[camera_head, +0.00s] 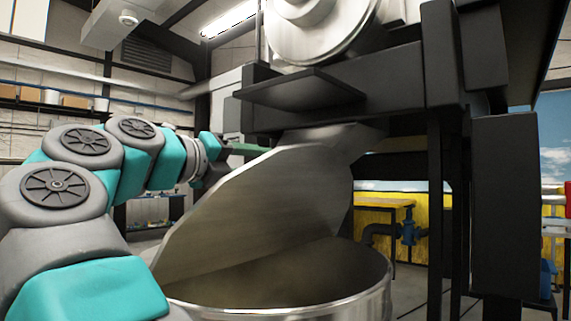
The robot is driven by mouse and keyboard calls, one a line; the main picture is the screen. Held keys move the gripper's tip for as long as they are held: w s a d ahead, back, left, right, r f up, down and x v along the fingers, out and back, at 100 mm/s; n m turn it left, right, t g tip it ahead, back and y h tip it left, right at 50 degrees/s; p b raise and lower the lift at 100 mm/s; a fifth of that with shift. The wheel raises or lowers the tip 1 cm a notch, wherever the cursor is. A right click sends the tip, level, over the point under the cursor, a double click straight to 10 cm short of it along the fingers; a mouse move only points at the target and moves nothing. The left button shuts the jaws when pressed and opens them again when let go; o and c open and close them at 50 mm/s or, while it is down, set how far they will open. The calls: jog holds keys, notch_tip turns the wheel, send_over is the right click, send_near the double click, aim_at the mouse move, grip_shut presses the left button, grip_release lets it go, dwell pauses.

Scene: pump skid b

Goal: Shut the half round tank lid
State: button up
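The half round tank lid (262,205) is a brushed-metal plate, raised and tilted over the round metal tank (345,306) at the bottom centre. The tank's mouth is open below it, with a shaded interior. My teal and grey arm comes in from the left and reaches to the lid's upper left edge. My gripper (222,160) is at that edge, partly hidden behind the lid. Its fingertips are not clear, so I cannot tell whether it is open or shut, or whether it touches the lid.
A dark steel frame (350,108) with a large round metal machine part (318,28) stands above and behind the lid. Dark posts (505,200) stand at right. A yellow bench (385,205) and blue valve (408,228) are further back. Shelves (50,105) line the left wall.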

jog(key=x, duration=0.8)
jog(key=shift+p, duration=0.35)
jog(key=shift+s, duration=0.1)
grip_shut()
dwell(0.8)
